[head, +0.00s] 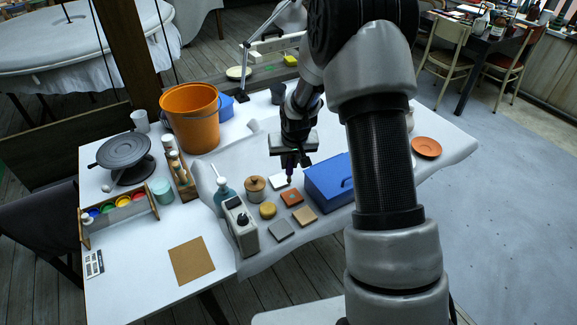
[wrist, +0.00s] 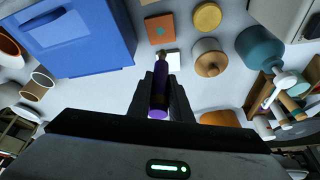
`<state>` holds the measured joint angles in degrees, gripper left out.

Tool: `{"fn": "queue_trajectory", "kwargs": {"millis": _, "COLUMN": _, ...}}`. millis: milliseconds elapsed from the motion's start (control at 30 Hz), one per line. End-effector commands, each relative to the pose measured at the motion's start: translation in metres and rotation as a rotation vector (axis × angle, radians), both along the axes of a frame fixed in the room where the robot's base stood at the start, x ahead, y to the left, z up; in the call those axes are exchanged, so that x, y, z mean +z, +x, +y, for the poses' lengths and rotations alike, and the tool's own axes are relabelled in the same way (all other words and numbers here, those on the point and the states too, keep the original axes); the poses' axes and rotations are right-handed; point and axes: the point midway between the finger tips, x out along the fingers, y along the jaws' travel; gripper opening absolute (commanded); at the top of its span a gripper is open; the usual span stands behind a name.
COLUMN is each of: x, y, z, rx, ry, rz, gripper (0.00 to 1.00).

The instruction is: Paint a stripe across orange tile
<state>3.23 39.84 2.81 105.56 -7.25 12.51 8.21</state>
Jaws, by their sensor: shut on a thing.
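My gripper (head: 289,170) is shut on a purple-handled paintbrush (wrist: 157,98). It holds the brush tip down above the table. The orange tile (head: 292,198) lies flat on the table, just in front of the gripper in the head view. In the wrist view the orange tile (wrist: 160,29) lies beyond the brush tip, with a small mark at its middle. A white tile (head: 280,182) lies close to the brush; in the wrist view the white tile (wrist: 174,60) is just right of the tip. I cannot tell whether the tip touches anything.
A blue box (head: 328,185) stands right of the orange tile. A wooden-lidded jar (head: 255,189) stands to its left. A grey tile (head: 281,231), a tan tile (head: 305,215) and a yellow disc (head: 267,210) lie nearby. An orange bucket (head: 190,120) stands behind left.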

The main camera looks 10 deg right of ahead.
Motion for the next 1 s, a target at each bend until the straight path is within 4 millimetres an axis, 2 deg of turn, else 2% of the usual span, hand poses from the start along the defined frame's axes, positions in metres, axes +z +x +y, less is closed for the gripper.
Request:
{"fn": "queue_trajectory", "kwargs": {"millis": 33, "x": -0.008, "y": 0.006, "z": 0.001, "rx": 0.0, "ry": -0.008, "rz": -0.003, "gripper": 0.0}}
{"fn": "queue_trajectory", "kwargs": {"millis": 167, "x": -0.014, "y": 0.011, "z": 0.001, "rx": -0.003, "ry": -0.014, "rz": -0.007, "gripper": 0.0}}
{"fn": "queue_trajectory", "kwargs": {"millis": 800, "x": -0.042, "y": 0.01, "z": 0.001, "rx": -0.003, "ry": -0.014, "rz": -0.007, "gripper": 0.0}}
{"fn": "queue_trajectory", "kwargs": {"millis": 1000, "x": -0.045, "y": 0.01, "z": 0.001, "rx": -0.004, "ry": -0.014, "rz": -0.006, "gripper": 0.0}}
